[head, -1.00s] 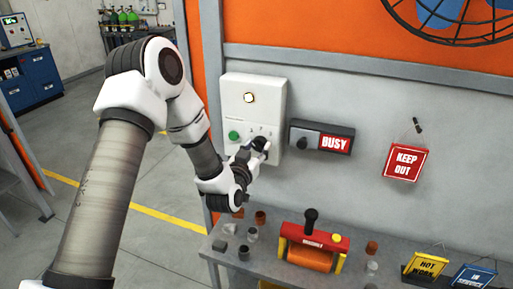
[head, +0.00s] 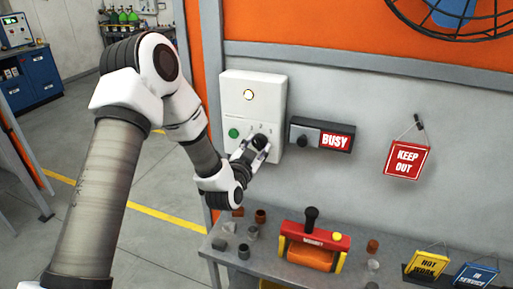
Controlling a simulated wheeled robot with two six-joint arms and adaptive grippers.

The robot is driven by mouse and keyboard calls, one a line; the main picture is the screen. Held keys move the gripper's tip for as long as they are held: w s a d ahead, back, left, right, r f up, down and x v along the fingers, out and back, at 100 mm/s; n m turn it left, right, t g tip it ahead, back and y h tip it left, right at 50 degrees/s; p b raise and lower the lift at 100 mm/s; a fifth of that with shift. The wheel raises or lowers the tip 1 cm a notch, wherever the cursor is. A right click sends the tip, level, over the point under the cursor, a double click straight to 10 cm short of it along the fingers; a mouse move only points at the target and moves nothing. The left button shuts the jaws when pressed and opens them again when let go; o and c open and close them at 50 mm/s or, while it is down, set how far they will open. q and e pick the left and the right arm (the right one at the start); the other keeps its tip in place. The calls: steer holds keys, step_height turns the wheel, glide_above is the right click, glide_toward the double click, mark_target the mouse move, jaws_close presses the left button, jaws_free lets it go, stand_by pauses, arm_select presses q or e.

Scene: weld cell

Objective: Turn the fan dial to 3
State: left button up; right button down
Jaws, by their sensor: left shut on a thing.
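A white control box (head: 240,88) hangs on the grey wall, with a lit round lamp (head: 249,95) at the top and a green button (head: 233,133) at lower left. The black fan dial (head: 260,141) sits at its lower right, below small scale marks too small to read. My left gripper (head: 256,149) is at the dial, its fingers on both sides of it and shut on it. The fingers partly hide the dial, so I cannot tell its setting. A fan (head: 460,16) shows at the top right. My right gripper is not in view.
A BUSY sign box (head: 337,141) with a black knob is mounted just right of the control box. A KEEP OUT sign (head: 407,160) hangs farther right. Below, a grey bench (head: 215,250) holds a red and orange device (head: 312,243), several small cups and two signs.

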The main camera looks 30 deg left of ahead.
arm_select(q)
steer(key=m, duration=0.2)
steer(key=shift+m, duration=0.4)
steer(key=m, duration=0.3)
steer(key=shift+r+m, duration=0.1)
steer(key=shift+m, duration=0.2)
steer(key=m, duration=0.3)
steer(key=shift+m, duration=0.3)
steer(key=shift+m+p, duration=0.5)
steer(key=shift+m, duration=1.1)
steer(key=o, duration=0.9)
steer(key=shift+o, duration=1.2)
steer(key=shift+w, duration=0.1)
